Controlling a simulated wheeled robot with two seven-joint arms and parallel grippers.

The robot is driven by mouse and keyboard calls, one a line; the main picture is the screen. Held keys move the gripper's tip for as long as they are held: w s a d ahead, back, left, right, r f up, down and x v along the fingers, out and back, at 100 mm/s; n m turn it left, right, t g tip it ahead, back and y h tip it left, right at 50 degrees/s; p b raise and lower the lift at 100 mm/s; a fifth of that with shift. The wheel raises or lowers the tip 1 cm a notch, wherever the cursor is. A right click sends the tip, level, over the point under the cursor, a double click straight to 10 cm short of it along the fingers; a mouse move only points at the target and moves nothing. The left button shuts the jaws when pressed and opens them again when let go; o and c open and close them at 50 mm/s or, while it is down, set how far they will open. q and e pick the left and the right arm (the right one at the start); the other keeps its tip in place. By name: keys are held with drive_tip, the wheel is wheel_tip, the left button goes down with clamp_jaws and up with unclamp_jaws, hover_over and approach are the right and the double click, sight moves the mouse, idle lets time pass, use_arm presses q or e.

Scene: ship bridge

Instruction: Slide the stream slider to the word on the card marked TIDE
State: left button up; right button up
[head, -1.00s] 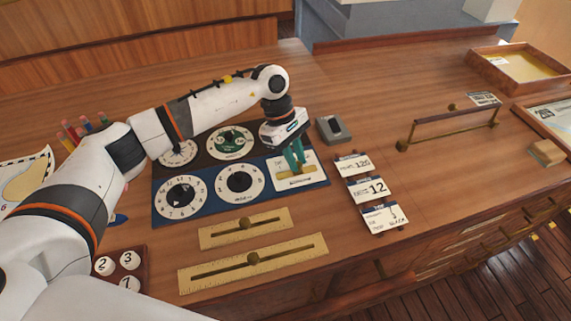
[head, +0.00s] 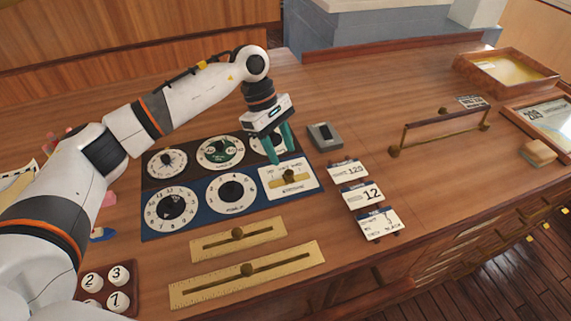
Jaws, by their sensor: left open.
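The stream slider looks to be the small white plate (head: 304,184) at the right end of the blue panel. Its dark brass knob (head: 290,177) stands near the middle of a short slot; the words above the slot are too small to read. The cards lie in a column to the right. The lowest card (head: 379,223) seems to be the tide card, and its bottom line appears to read SLACK. My left gripper (head: 281,155), with green fingers, is open and empty, just above and behind the knob, apart from it. My right gripper is out of view.
Several round dials sit left of the slider, one being a white dial (head: 231,191). Two brass sliders, a short one (head: 270,231) and a long one (head: 300,258), lie in front. A grey box (head: 325,137) stands behind the cards. A brass rail (head: 445,126) is farther right.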

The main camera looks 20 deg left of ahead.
use_arm(q)
drive_tip(key=b+v, duration=0.1)
drive_tip(key=v, duration=0.6)
drive_tip(key=shift+b, duration=0.3)
